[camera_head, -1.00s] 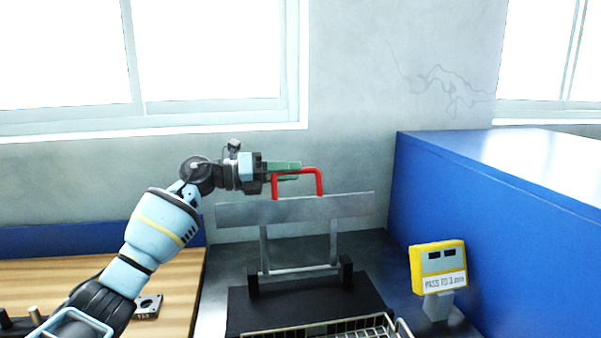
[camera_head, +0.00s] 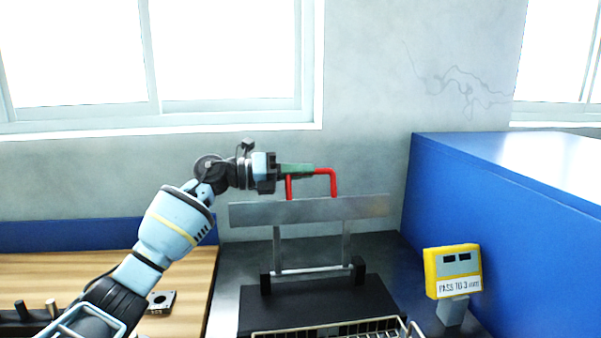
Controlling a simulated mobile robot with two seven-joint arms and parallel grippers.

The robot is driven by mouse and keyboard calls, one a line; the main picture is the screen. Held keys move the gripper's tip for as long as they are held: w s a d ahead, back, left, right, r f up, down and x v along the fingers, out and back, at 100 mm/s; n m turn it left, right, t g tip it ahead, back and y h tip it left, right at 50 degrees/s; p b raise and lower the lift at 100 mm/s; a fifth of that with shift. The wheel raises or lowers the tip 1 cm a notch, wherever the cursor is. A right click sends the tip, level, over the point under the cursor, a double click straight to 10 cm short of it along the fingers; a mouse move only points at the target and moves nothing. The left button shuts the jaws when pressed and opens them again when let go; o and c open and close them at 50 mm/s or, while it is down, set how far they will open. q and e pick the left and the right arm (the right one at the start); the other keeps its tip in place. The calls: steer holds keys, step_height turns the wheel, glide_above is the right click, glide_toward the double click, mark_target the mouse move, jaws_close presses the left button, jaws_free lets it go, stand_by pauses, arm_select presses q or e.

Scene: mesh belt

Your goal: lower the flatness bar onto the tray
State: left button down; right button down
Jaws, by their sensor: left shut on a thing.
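The flatness bar (camera_head: 355,208) is a long grey metal bar with a red handle (camera_head: 333,184) on top. It sits level above a grey upright frame (camera_head: 347,244) with black feet; I cannot tell whether it touches the frame. My left gripper (camera_head: 305,170) comes in from the left, its green fingers shut on the red handle near its top left. The wire mesh tray (camera_head: 360,326) shows only its top part at the bottom edge, in front of the frame. My right gripper is not in view.
A yellow gauge reading "PASS TO 3 mm" (camera_head: 452,271) stands at the right on a grey post. A tall blue panel (camera_head: 500,215) closes off the right side. A wooden bench (camera_head: 100,272) with a small metal block (camera_head: 162,301) lies at the left.

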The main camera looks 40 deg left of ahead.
arm_select(q)
steer(key=s+d+f+m+b, duration=0.1)
steer(key=s+d+m+b, duration=0.5)
steer(key=d, duration=0.5)
steer(key=s, duration=0.2)
steer(key=shift+s+f+m, duration=0.15)
steer(key=shift+s+m, duration=0.2)
steer(key=shift+m, duration=0.05)
steer(key=c, duration=1.5)
jaws_free()
steer(key=shift+o, duration=0.2)
steer(key=s+d+r+b, duration=0.3)
steer(key=s+d+r, duration=0.2)
steer(key=s+d, duration=0.4)
steer(key=s, duration=0.4)
steer(key=shift+b, duration=0.4)
